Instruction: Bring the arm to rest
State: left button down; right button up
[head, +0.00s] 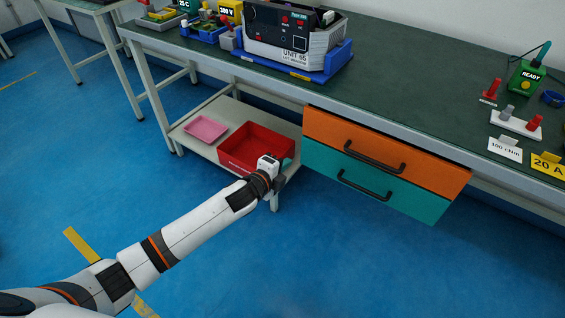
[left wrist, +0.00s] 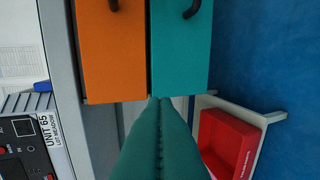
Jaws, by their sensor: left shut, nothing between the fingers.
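My left arm (head: 180,232) reaches in from the lower left of the head view, extended over the blue floor. My left gripper (head: 281,178) is at its end, in front of the red bin and left of the drawers. In the left wrist view its two green fingers (left wrist: 158,108) meet along a seam, shut with nothing between them. Their tips point toward the orange drawer (left wrist: 110,55) and the teal drawer (left wrist: 181,50). My right gripper is in neither view.
A red bin (head: 240,139) and a pink tray (head: 205,129) stand on the low shelf (head: 190,143). Above is the green bench top (head: 410,86), with a Unit 65 device (head: 292,42) on it. Both drawers look closed. The floor (head: 330,265) to the right is clear.

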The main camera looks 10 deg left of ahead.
pick_arm(q)
jog(key=shift+s+a, duration=0.1)
jog(key=shift+s, duration=0.25)
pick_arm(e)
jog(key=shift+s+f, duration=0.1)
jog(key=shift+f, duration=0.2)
pick_arm(q)
jog(key=s+a+f+n+g+y, duration=0.2)
jog(key=s+a+f+n+g, duration=0.15)
jog(key=s+f+n, duration=0.6)
jog(key=s+a+f+n+g+y, duration=0.2)
jog(key=s+f+n+g, duration=0.25)
jog(key=s+f, duration=0.95)
jog(key=s+a+f+n+g+p, duration=0.2)
jog(key=s+p, duration=0.5)
jog(key=s, duration=0.8)
jog(key=s+a+f+n+g+y+p, duration=0.1)
jog(key=s+a+f+n+g+p, duration=0.1)
jog(key=s+p, duration=0.6)
jog(key=s+f+n, duration=0.1)
jog(key=s+f, duration=0.1)
jog(key=s, duration=0.4)
jog(key=shift+s+n+g, duration=0.3)
jog(key=shift+s+g, duration=0.1)
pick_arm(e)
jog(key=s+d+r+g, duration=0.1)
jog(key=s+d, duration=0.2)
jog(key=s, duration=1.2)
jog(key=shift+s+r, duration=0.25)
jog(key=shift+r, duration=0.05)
